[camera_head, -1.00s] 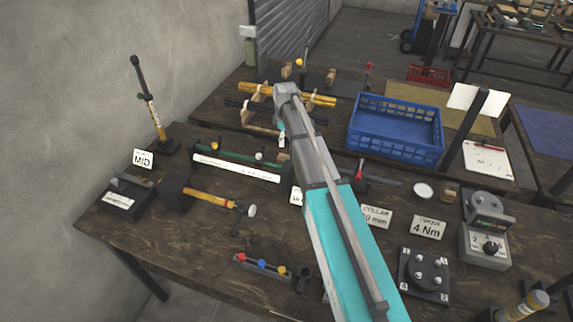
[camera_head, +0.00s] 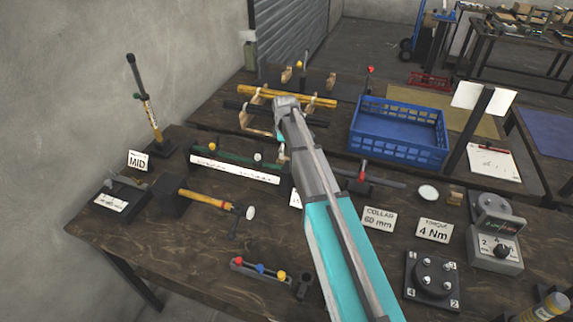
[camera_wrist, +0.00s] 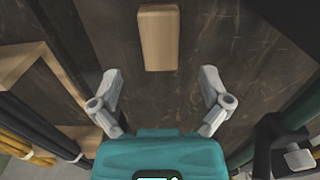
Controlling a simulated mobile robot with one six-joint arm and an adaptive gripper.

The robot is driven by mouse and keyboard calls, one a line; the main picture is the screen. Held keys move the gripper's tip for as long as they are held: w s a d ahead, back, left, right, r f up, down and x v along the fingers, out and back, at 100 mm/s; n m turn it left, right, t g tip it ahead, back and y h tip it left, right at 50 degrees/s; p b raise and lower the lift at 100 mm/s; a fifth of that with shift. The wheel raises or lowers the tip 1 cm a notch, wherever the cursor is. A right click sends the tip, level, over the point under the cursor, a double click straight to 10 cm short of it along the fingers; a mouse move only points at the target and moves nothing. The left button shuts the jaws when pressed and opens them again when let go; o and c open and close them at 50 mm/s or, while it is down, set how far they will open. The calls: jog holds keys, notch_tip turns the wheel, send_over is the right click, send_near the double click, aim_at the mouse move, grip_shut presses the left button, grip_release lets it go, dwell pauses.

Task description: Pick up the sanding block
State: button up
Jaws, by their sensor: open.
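A light wooden block (camera_wrist: 158,38), which looks like the sanding block, lies flat on the dark tabletop at the top middle of the wrist view. My gripper (camera_wrist: 160,84) is open and empty, its two grey fingers spread wide. The block lies just ahead of the fingertips, between their lines and apart from both. In the head view my arm covers most of my gripper and hides this block.
A wooden rack with yellow and black rods (camera_wrist: 28,125) is left of my gripper. A green bar (camera_wrist: 302,115) and a dark clamp-like part (camera_wrist: 275,145) are at right. A blue crate (camera_head: 398,150) stands right of my arm. Bare tabletop surrounds the block.

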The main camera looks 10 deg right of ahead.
aim_at(284, 160)
jog(key=shift+f, duration=0.1)
jog(key=shift+a+f+b, duration=0.2)
jog(key=shift+f+b, duration=2.35)
jog(key=shift+b, duration=0.05)
jog(key=shift+c, duration=0.2)
jog(key=c, duration=1.2)
jog(key=shift+r, duration=0.25)
notch_tip(284, 160, up, 10)
jog(key=p, duration=1)
jog(key=shift+f, duration=0.2)
